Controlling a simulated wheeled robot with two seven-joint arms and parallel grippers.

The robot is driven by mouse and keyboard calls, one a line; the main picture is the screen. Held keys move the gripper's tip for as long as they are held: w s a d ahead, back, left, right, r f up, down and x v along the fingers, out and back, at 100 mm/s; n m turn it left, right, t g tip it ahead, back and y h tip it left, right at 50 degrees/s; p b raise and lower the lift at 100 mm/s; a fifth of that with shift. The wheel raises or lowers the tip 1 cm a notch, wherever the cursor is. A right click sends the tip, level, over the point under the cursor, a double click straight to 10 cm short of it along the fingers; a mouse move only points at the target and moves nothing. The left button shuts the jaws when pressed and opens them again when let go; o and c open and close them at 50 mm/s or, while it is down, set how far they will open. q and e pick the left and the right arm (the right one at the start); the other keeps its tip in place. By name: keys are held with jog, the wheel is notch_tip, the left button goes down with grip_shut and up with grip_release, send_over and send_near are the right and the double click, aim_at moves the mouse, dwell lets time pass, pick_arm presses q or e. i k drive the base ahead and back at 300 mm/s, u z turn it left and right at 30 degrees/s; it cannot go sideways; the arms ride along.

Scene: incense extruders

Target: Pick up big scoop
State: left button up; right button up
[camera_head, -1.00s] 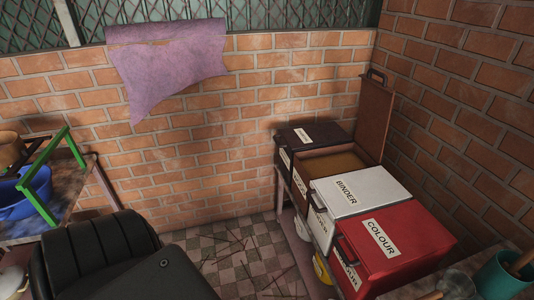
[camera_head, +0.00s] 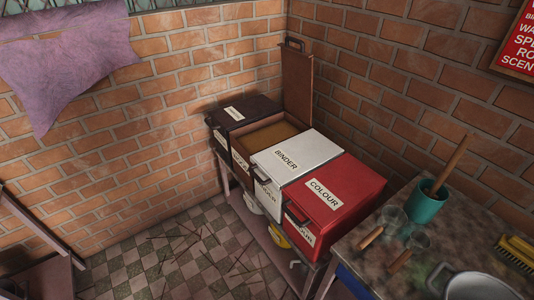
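Two scoops with wooden handles lie on the worktable at the lower right. The farther one (camera_head: 392,217) looks slightly bigger, and its handle points toward the lower left. The nearer one (camera_head: 418,241) lies just to its right and front, with its handle also pointing to the lower left. I cannot tell for sure which is the big scoop. Neither of my grippers is in view.
A teal cup (camera_head: 427,205) with a wooden stick, a grey pot (camera_head: 476,287) and a yellow brush (camera_head: 518,250) share the worktable (camera_head: 361,263). Red (camera_head: 340,185) and white (camera_head: 296,150) bins stand left of it; a brown bin (camera_head: 298,90) has its lid raised.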

aim_at(392, 219)
jog(key=u, duration=1.15)
jog(key=i, duration=1.85)
jog(key=z, duration=3.65)
